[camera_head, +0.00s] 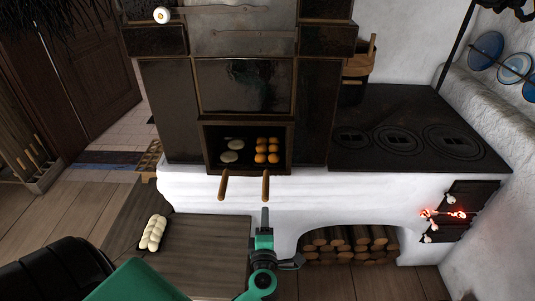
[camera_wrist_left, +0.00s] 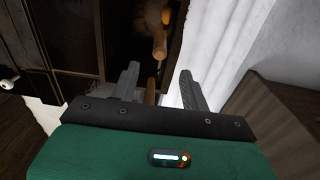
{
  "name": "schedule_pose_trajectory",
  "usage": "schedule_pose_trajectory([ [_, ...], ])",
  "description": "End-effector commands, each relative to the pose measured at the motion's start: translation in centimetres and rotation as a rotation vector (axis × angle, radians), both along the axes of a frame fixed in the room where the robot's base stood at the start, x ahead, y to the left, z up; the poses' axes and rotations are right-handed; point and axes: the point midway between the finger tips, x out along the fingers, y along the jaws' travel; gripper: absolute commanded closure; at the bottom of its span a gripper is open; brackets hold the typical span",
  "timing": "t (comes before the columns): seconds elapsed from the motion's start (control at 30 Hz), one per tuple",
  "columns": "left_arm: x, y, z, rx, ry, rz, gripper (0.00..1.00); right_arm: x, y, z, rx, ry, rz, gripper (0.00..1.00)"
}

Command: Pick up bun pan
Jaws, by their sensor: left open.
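Dark pans lie in the stove's open oven niche, and their outlines merge with its dark floor. Several golden-orange buns (camera_head: 267,150) are on the right and pale flat rounds (camera_head: 230,155) on the left. A left wooden handle (camera_head: 223,185) and a right wooden handle (camera_head: 266,185) stick out over the niche's front edge. My left gripper (camera_head: 283,236) is open and empty, just below the right handle's end and apart from it. In the left wrist view, a wooden handle (camera_wrist_left: 160,42) shows beyond the open fingertips (camera_wrist_left: 159,71). My right gripper is not in view.
The cooktop (camera_head: 390,125) is at right, above a firewood niche (camera_head: 350,243) and a glowing firebox (camera_head: 445,213). The white stove wall stands close behind my gripper.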

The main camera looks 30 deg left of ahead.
Motion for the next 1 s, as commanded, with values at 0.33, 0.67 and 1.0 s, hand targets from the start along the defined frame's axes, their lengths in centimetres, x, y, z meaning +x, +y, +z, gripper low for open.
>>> schedule_pose_trajectory([
  [0.33, 5.1, 3.1, 0.1, 0.004, 0.0, -0.002, 0.54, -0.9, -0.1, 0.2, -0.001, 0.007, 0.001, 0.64],
  [0.67, 7.8, 5.1, 0.3, 0.007, 0.001, -0.003, 0.54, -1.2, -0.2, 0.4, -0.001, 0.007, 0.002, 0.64],
  [1.0, 9.9, 6.5, 0.1, 0.004, 0.001, -0.003, 0.54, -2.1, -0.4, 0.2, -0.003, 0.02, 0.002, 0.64],
])
